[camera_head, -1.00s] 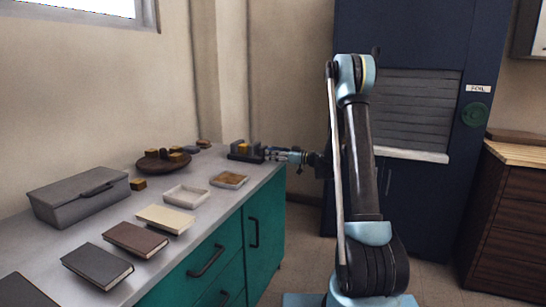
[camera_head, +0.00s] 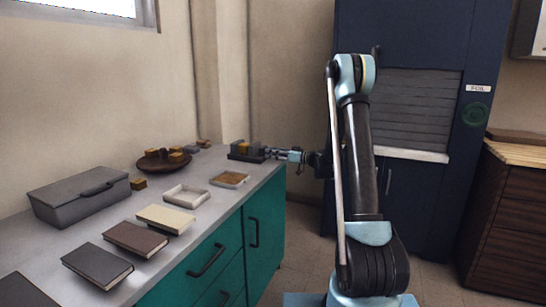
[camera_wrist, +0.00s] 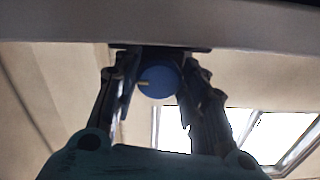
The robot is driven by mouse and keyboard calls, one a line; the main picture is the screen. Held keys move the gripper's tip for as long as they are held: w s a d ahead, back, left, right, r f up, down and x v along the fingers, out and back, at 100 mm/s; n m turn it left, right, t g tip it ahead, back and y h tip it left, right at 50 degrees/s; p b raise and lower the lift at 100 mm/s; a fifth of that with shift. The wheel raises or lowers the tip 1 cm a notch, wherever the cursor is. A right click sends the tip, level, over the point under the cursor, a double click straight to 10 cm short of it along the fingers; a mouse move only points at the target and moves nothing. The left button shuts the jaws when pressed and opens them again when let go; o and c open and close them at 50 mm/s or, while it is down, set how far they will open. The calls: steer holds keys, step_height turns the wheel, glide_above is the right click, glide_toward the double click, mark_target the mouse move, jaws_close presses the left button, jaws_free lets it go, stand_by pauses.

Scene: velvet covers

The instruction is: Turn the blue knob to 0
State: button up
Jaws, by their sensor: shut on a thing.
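The blue knob (camera_wrist: 162,84) is a round disc with a pale pointer line on its face. In the wrist view it sits between the two fingers of my gripper (camera_wrist: 160,95). The pointer line lies about level and points to the left. My gripper is shut on the knob, one finger on each side. In the head view my gripper (camera_head: 273,153) reaches left to a dark block-like device (camera_head: 247,151) at the far right end of the counter. The knob and any scale marks cannot be made out there.
The grey counter (camera_head: 228,202) carries a grey lidded box (camera_head: 80,195), several books, two shallow trays, and a round brown board (camera_head: 163,161) with small blocks. A dark blue cabinet with a grey shutter (camera_head: 415,110) stands behind my arm. A wooden chest is at right.

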steer(key=shift+w, duration=0.15)
steer(key=o, duration=1.1)
steer(key=shift+c, duration=0.2)
steer(key=shift+d, duration=0.1)
steer(key=v, duration=1.2)
